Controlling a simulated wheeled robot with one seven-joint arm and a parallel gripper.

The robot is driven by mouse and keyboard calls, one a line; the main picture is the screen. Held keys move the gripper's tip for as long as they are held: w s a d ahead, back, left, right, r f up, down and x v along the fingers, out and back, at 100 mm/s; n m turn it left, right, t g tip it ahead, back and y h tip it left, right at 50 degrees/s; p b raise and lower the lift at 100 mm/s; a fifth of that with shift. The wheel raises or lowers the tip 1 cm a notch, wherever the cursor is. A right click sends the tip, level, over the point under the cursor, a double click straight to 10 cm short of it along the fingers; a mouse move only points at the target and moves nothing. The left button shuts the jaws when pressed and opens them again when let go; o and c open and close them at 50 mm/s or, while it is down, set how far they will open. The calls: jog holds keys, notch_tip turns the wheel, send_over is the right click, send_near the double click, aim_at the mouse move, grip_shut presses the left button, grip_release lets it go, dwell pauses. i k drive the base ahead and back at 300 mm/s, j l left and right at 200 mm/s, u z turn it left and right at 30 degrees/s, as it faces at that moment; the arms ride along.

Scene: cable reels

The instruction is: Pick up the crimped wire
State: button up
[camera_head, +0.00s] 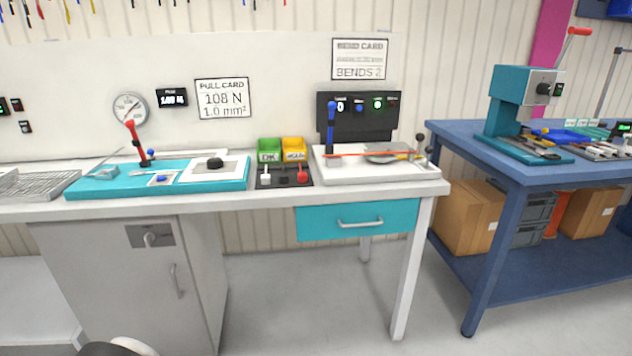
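A thin orange-red wire (372,154) lies roughly level across the white bend station (350,175) at the right end of the white bench. It is the only loose wire I can make out clearly on this bench. Its crimped end is too small to tell. A blue-handled lever (331,115) stands upright near its left end. A grey round plate (385,158) sits beneath its middle. Small posts with dark knobs stand near its right end. My gripper is not in view.
A teal pull tester (100,182) with a red lever (133,135) stands at left. Green (269,150) and yellow (293,150) bins sit between the stations. A blue table (510,179) holds a teal press (510,100). Grey floor (290,310) is open in front.

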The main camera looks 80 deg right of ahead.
aim_at(265, 178)
jog(key=z, duration=3.3)
